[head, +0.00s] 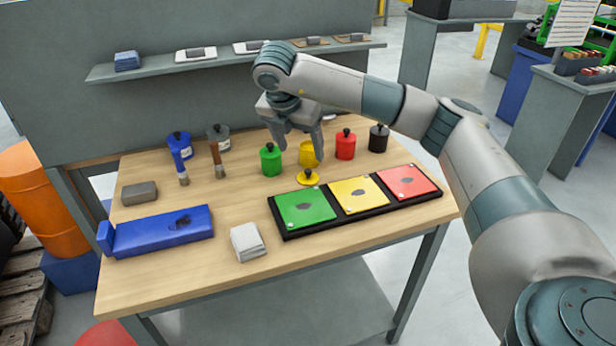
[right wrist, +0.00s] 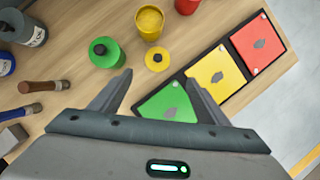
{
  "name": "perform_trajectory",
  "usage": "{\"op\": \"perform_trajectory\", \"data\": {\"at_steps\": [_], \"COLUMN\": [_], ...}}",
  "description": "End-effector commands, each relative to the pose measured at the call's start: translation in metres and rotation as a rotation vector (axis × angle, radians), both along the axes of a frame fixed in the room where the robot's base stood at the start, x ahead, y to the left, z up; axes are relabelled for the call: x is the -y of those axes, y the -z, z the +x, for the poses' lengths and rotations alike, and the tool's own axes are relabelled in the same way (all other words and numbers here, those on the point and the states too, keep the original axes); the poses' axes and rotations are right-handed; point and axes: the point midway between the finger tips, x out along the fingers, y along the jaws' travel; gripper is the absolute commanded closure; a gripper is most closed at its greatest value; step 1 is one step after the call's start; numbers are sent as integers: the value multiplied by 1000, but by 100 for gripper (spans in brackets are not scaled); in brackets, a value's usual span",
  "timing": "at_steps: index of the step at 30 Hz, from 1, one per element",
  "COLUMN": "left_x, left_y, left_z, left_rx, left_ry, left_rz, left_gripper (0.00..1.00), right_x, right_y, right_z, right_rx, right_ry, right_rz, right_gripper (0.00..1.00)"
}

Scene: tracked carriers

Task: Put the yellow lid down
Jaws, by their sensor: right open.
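The yellow lid (head: 308,177) lies flat on the wooden table, its dark knob up, in front of the open yellow pot (head: 309,155). In the right wrist view the lid (right wrist: 158,67) lies beside the uncovered yellow pot (right wrist: 149,31), near the corner of the black tray. My right gripper (head: 300,150) is open and empty above the table, behind and above the lid. In the right wrist view its fingers (right wrist: 155,85) are spread, with the lid beyond them and apart from them. My left gripper is not in view.
Green (head: 271,160), red (head: 345,145) and black (head: 378,138) pots stand beside the yellow one. A black tray (head: 288,236) holds green, yellow and red plates.

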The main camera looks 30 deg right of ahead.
Motion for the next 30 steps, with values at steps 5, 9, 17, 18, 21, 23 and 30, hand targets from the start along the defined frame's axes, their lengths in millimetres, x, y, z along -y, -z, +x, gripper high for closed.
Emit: {"op": "perform_trajectory", "data": {"at_steps": [5,9,17,18,21,23,30], "left_x": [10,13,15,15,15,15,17], "left_y": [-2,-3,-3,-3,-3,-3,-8], "left_z": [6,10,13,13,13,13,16], "left_rx": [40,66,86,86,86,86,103], "left_ry": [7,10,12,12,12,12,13], "left_rz": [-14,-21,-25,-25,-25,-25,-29], "left_gripper": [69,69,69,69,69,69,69], "right_x": [11,18,22,22,22,22,25], "right_y": [29,49,63,63,63,63,70], "right_z": [6,11,14,14,14,14,18], "right_rx": [-3,-2,1,1,1,1,-2], "right_ry": [2,1,0,0,0,0,1], "right_rz": [0,0,0,0,0,0,0], "right_gripper": [31,31,31,31,31,31,31]}}
